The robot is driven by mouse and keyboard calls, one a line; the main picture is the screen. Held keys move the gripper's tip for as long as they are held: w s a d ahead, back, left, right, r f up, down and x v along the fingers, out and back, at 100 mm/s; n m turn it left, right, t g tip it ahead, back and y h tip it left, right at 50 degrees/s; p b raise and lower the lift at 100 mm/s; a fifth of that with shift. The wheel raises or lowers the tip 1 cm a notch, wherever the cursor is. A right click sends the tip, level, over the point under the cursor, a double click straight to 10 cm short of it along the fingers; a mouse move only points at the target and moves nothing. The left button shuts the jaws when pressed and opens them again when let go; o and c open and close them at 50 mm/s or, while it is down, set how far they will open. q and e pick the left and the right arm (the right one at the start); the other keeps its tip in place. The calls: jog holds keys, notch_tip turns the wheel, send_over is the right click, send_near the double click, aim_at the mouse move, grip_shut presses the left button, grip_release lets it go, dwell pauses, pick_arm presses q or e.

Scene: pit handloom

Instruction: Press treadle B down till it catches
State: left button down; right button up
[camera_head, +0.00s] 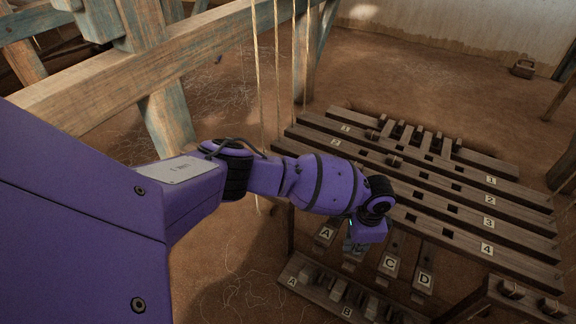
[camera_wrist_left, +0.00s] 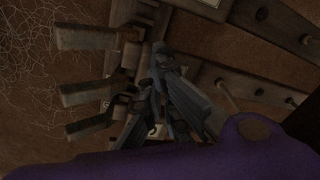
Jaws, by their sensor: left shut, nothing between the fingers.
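Treadle B (camera_head: 348,267) lies between treadle A (camera_head: 325,235) and treadle C (camera_head: 389,263) in the head view. My left gripper (camera_head: 352,246) points down over it and covers most of it, including its label. Treadle D (camera_head: 424,277) is further right. In the wrist view my left gripper's fingers (camera_wrist_left: 165,100) are shut with nothing between them, over dark wooden bars. A pale label plate (camera_wrist_left: 156,131) shows partly behind the fingers, but its letter is unreadable. I cannot tell whether the fingers touch treadle B. My right gripper is not in view.
A notched front rail (camera_head: 318,293) with letters A and B stands in front of the treadles. Numbered slotted bars (camera_head: 460,226) lie behind and to the right. Cords (camera_head: 278,70) hang at the upper left beside a thick wooden beam (camera_head: 195,50). Earth floor (camera_head: 235,265) is open at left.

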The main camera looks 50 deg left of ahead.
pick_arm(q)
jog(key=shift+f+b, duration=0.85)
jog(key=shift+f, duration=0.8)
notch_tip(320, 180, down, 7)
jog(key=shift+r, duration=0.25)
notch_tip(320, 180, up, 3)
jog(key=p, duration=0.2)
jog(key=shift+w+f+p, duration=0.1)
jog(key=shift+f+p, duration=0.05)
jog(key=shift+p, duration=0.25)
jog(key=shift+r+p, duration=0.95)
jog(key=shift+r, duration=0.1)
